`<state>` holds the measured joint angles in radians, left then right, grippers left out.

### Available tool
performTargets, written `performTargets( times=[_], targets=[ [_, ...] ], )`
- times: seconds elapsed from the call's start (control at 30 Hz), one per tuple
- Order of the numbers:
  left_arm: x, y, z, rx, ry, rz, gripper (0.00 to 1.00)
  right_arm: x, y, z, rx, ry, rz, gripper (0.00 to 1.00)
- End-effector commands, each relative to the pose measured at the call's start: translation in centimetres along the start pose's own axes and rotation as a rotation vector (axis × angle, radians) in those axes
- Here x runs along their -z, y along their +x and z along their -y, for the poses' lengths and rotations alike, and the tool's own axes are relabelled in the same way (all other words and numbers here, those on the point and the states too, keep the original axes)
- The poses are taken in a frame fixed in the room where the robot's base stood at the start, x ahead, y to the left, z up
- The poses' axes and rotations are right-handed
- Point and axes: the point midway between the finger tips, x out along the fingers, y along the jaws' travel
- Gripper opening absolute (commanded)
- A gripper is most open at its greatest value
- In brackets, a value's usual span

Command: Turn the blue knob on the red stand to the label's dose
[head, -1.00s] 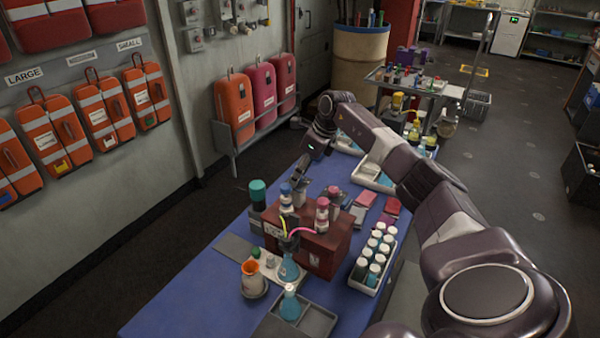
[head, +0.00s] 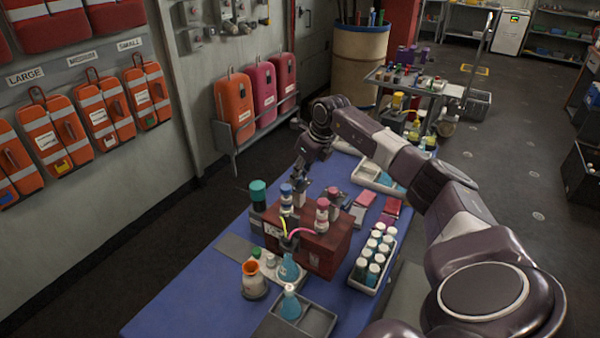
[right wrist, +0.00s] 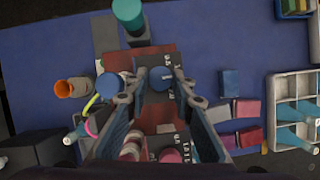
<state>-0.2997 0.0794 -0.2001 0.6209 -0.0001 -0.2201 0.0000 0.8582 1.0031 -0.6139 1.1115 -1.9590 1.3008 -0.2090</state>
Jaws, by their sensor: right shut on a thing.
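The red stand (head: 320,252) stands on the blue table; in the right wrist view its red top (right wrist: 158,115) shows below me. My right gripper (right wrist: 160,80) reaches down over the stand's far part and is shut on a blue knob (right wrist: 161,76). The knob sits on a dark plate with white marks, too small to read. In the head view the gripper (head: 302,185) largely hides this knob. A blue-capped bottle (head: 286,194) is just left of it. A pink-capped bottle (head: 322,208) stands nearer. I cannot read any label's dose. My left gripper is out of view.
A teal-topped container (head: 258,192) stands left of the stand. A rack of white-capped vials (head: 358,284) is at its right. An orange-mouthed jar (head: 253,280) and blue-liquid flasks (head: 291,304) stand in front. A pink and yellow tube (head: 298,232) loops across the stand's front.

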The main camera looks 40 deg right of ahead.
Motion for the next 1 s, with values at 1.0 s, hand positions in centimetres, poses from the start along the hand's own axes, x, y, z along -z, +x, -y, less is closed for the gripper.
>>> performTargets(
  times=[1.0],
  targets=[
    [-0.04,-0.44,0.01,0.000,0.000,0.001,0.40,-0.21,-0.12,-0.23,0.169,0.403,0.004,0.00]
  ],
)
